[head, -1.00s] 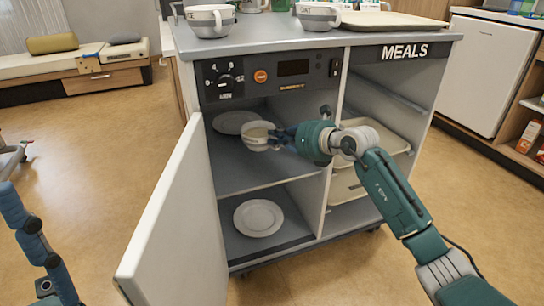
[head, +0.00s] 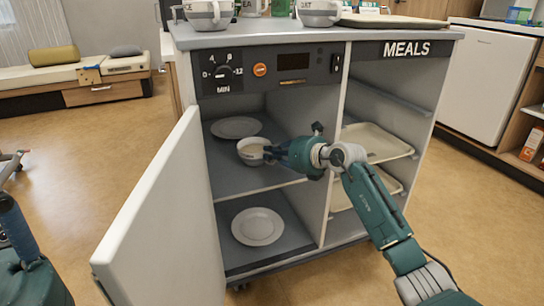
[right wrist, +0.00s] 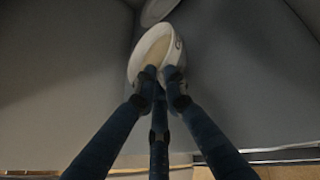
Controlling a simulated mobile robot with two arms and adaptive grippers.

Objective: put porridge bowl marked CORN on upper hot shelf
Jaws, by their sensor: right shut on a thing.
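A small white-and-grey bowl (head: 250,152) with pale porridge is inside the cabinet's upper heated compartment, above the upper shelf (head: 235,183). My right gripper (head: 270,153) is shut on its near right side. In the right wrist view the bowl (right wrist: 150,45) is held at the fingertips; a dark mark on its side is unreadable. I cannot tell whether its base touches the shelf. A white plate (head: 236,127) lies behind it to the left. My left gripper (head: 14,230) is partly in view at the left edge; its fingertips are not clear.
The open white door (head: 160,220) stands left of the compartment. A divider and trays (head: 378,140) are on the right. Another plate (head: 257,226) lies on the lower shelf. Marked bowls (head: 208,13) and (head: 320,12) other items stand on top.

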